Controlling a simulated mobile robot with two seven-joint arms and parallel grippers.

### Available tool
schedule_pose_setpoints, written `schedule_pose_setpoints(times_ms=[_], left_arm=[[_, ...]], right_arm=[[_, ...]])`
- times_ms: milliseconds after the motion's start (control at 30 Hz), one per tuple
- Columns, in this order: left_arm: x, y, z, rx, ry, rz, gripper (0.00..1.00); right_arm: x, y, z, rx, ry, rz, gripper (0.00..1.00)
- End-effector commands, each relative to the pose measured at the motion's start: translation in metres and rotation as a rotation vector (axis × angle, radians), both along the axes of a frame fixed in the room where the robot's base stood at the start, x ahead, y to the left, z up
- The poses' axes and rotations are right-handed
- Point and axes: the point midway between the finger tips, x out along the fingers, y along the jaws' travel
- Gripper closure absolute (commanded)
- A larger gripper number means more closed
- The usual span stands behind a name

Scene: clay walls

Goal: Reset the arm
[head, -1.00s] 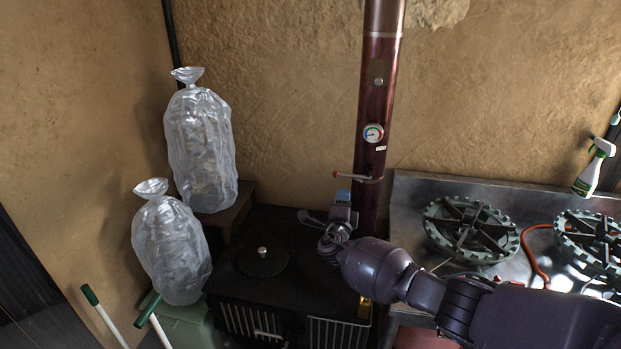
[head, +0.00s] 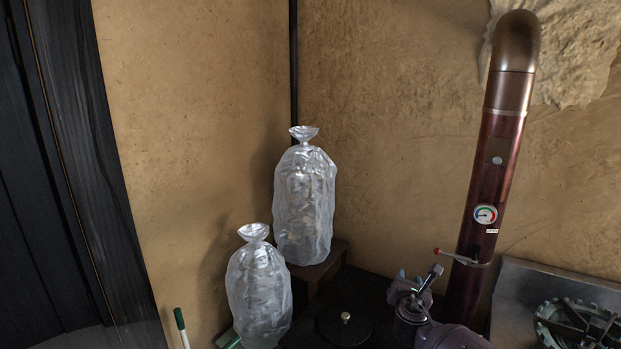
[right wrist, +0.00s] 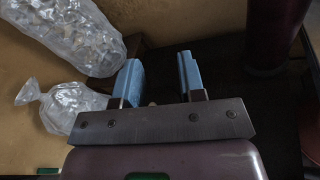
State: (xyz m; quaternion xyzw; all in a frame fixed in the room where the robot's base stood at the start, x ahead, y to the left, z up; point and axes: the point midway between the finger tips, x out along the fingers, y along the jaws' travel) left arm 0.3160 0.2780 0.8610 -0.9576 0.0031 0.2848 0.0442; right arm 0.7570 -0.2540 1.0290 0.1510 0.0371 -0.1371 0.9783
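My right gripper (head: 418,284) is at the lower right of the head view, above the black stove top and just left of the dark red stovepipe (head: 487,190). In the right wrist view its two blue-padded fingers (right wrist: 160,80) stand apart with nothing gripped between them, so it is open and empty. My right arm comes in from the bottom edge of the head view. My left gripper is in neither view.
Two clear tied plastic bags stand at the left, one taller (head: 304,205) on a brown block (head: 318,266), one lower (head: 258,295). A lidded stove (head: 343,327) lies below. A red-handled damper (head: 455,256) juts from the pipe. A gas burner (head: 575,325) is at right.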

Motion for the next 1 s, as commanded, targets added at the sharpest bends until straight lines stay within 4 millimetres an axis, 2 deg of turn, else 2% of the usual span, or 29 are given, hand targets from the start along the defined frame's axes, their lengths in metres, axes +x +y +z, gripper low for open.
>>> schedule_pose_setpoints(times_ms=[100,267,467,600,700,833,1000], left_arm=[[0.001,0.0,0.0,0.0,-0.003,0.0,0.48],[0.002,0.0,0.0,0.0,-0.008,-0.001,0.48],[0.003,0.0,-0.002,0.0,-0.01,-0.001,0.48],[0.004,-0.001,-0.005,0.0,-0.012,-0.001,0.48],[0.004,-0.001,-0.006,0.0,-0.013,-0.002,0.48],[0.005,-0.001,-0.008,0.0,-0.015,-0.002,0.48],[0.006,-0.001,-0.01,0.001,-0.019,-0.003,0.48]], right_arm=[[-0.017,0.022,-0.011,0.364,-0.021,0.029,0.63],[-0.049,0.047,-0.027,0.89,-0.025,0.031,0.63],[-0.108,0.067,-0.047,1.587,-0.01,-0.04,0.63],[-0.154,0.067,-0.059,2.003,-0.01,-0.133,0.63],[-0.187,0.06,-0.066,2.233,-0.023,-0.207,0.63],[-0.23,0.046,-0.077,2.449,-0.056,-0.301,0.63],[-0.288,0.021,-0.097,2.578,-0.123,-0.423,0.63]])
